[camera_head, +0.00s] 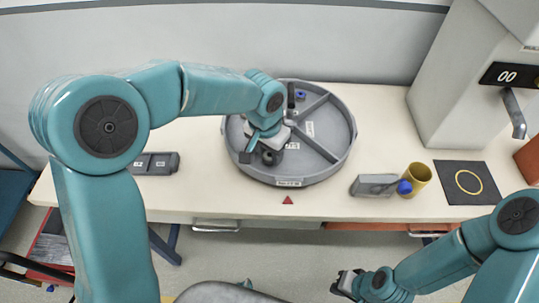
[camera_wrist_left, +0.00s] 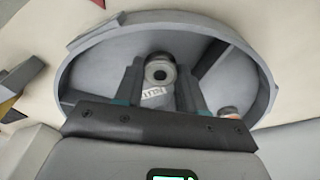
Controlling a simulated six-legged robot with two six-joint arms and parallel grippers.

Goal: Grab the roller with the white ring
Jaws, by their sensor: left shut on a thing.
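The round grey tray (camera_head: 340,153) with divided compartments sits on the table. My left gripper (camera_head: 262,148) reaches down into its left compartment. In the left wrist view, a roller (camera_wrist_left: 159,70) with a pale ring around its dark centre sits between the two fingers of my left gripper (camera_wrist_left: 157,82), which is shut on it. The roller's lower part is hidden there, and a white label shows beside it. In the head view a dark roller end (camera_head: 272,158) shows beside the fingers. My right gripper (camera_head: 345,283) is low in front of the table; its jaws are too small to read.
A blue-ringed piece (camera_head: 300,95) lies in the tray's back compartment. Right of the tray are a grey block (camera_head: 372,186), a yellow cup (camera_head: 417,177) and a black mat (camera_head: 450,195) with a yellow circle. A grey machine (camera_head: 450,95) stands at the back right.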

